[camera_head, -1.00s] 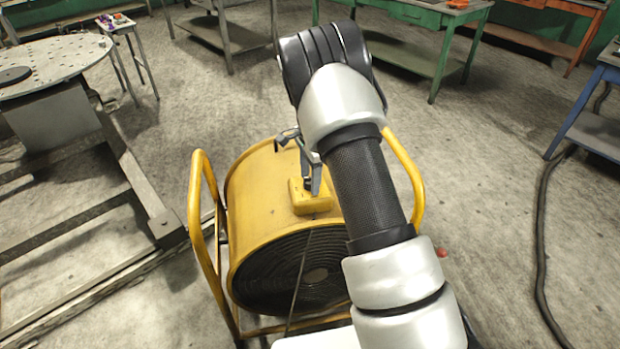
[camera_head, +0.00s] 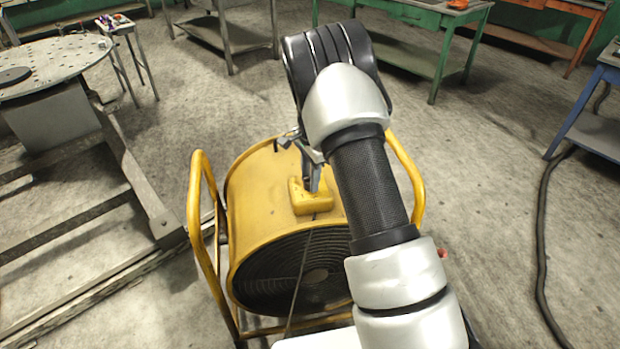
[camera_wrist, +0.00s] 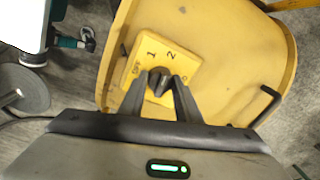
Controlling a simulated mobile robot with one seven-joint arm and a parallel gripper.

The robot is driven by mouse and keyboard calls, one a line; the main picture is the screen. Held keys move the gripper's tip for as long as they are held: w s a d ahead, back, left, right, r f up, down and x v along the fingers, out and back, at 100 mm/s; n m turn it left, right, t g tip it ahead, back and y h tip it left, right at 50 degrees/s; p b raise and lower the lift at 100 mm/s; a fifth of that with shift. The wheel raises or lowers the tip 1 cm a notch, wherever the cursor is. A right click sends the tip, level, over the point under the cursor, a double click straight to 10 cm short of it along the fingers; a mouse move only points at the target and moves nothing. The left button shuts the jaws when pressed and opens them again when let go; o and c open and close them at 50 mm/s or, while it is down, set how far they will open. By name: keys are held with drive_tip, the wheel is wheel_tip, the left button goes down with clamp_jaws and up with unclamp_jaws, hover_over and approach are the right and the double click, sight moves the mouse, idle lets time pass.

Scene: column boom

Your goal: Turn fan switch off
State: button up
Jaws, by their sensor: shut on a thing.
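The yellow drum fan (camera_head: 262,190) stands on the floor in a yellow tube frame, its dark round grille facing my body. On top of the drum is a yellow switch box (camera_head: 318,202). In the wrist view the switch plate (camera_wrist: 184,62) carries the marks OFF, 1 and 2, with a further mark partly covered by a finger. The dark switch knob (camera_wrist: 159,80) sits at the plate's middle. My gripper (camera_wrist: 160,85) has its fingertips at both sides of the knob and is shut on it. The gripper also shows in the head view (camera_head: 312,178), partly hidden by my arm.
A round perforated table (camera_head: 60,62) and a metal frame (camera_head: 130,170) stand at the left. Green workbenches (camera_head: 425,50) are at the back, a blue one (camera_head: 590,120) at the right. A black cable (camera_head: 543,230) lies on the otherwise open right floor.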

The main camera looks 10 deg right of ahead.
drive_tip(key=n, duration=0.4)
drive_tip(key=shift+b, duration=0.35)
drive_tip(key=n, duration=0.4)
drive_tip(key=shift+d+n, duration=0.1)
drive_tip(key=shift+n, duration=0.3)
drive_tip(key=n, duration=0.3)
drive_tip(key=shift+n, duration=0.3)
drive_tip(key=n, duration=0.4)
drive_tip(key=shift+g, duration=0.4)
drive_tip(key=o, duration=1.1)
drive_tip(key=shift+c, duration=0.2)
wheel_tip(320, 180, up, 17)
drive_tip(key=p, duration=0.1)
drive_tip(key=shift+w+d+r, duration=0.15)
drive_tip(key=shift+d+r, duration=0.05)
drive_tip(key=shift+d, duration=0.25)
